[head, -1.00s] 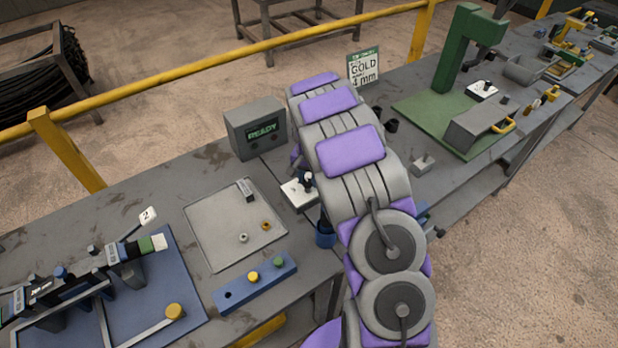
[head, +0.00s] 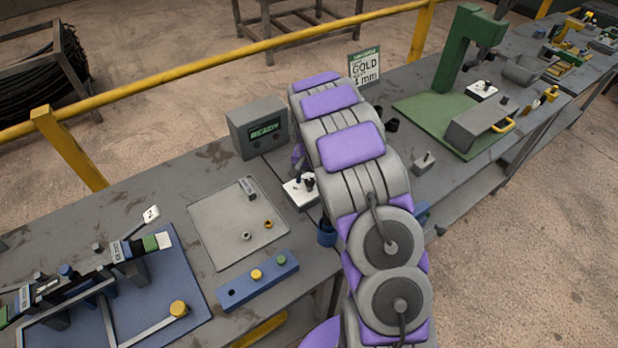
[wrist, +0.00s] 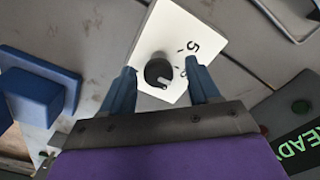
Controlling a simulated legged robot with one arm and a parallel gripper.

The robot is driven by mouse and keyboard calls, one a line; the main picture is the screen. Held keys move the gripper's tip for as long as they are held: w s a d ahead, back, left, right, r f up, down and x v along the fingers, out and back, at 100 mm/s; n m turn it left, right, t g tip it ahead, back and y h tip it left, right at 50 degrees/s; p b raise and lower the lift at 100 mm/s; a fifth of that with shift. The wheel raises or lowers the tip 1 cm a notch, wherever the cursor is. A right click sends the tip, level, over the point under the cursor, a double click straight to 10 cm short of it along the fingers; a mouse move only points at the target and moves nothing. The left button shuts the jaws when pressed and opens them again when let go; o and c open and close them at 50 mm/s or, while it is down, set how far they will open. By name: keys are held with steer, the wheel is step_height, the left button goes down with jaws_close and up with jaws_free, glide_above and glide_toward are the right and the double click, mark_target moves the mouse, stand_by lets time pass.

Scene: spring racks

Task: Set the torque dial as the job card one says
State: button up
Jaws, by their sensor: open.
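The torque dial is probably the black knob (wrist: 158,73) with a pale pointer mark on a white plate (wrist: 182,22). The pointer is toward the lower right. A printed 5 and small ticks show right of it; another figure is partly hidden by my right finger. My gripper (wrist: 160,68) is open, its blue fingers on either side of the knob, apparently not touching it. In the head view the white plate (head: 296,196) and knob (head: 308,181) show left of my arm.
A grey box (head: 257,130) with a READY display stands behind the plate. A grey tray (head: 215,235) with small parts and a blue block (head: 240,288) lie to the left. A blue fixture (head: 190,290) is further left, a green press (head: 462,50) at right.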

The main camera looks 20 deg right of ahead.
mark_target(309, 180)
steer(key=shift+d+r, duration=0.15)
steer(key=shift+r, duration=0.2)
step_height(309, 180, up, 16)
steer(key=p, duration=0.2)
steer(key=shift+r, duration=0.25)
steer(key=shift+w, duration=0.1)
